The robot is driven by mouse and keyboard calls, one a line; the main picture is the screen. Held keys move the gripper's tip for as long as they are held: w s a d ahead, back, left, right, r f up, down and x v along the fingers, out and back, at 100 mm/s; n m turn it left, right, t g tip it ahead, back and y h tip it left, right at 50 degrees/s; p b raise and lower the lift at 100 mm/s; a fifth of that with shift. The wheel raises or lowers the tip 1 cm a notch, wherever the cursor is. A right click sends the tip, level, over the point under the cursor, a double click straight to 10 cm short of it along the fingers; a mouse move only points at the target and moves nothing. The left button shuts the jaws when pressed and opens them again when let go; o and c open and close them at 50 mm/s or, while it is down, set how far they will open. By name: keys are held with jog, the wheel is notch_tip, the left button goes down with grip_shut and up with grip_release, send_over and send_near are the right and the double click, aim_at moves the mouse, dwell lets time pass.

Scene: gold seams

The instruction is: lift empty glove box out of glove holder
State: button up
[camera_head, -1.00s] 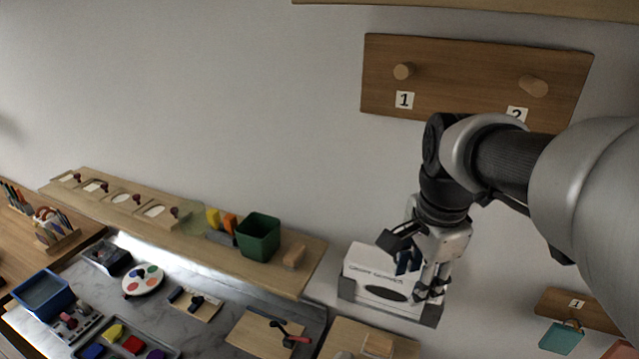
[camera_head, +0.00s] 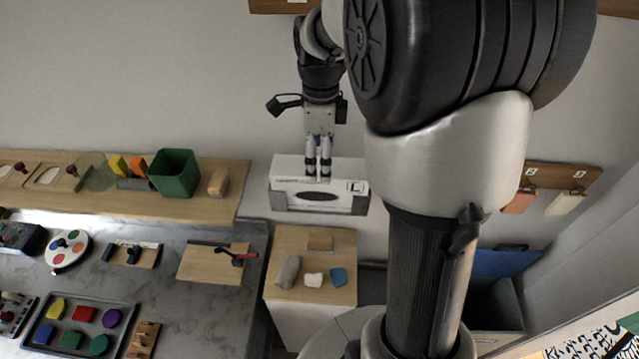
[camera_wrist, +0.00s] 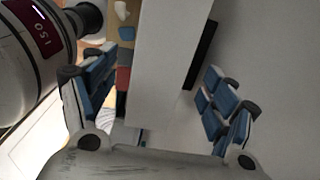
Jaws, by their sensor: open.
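The white glove box (camera_head: 345,170) sits in the grey glove holder (camera_head: 347,206) on the wall, in the middle of the head view. In the wrist view my gripper (camera_wrist: 160,100) is open, with blue-padded fingers on either side of a pale white face of the box (camera_wrist: 172,60). The fingers look apart from the box; contact cannot be told.
A wooden shelf (camera_head: 120,203) with a green bin (camera_head: 175,173) is left of the box. A small wooden-topped table (camera_head: 290,245) with several small items stands below. Hooks with hanging tags (camera_head: 565,203) are on the right wall.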

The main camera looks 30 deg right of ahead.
aim_at(320, 167)
notch_tip(320, 167, down, 5)
jog(key=shift+b, duration=0.35)
jog(key=c, duration=1.1)
jog(key=shift+r, duration=0.1)
jog(key=shift+c, duration=0.2)
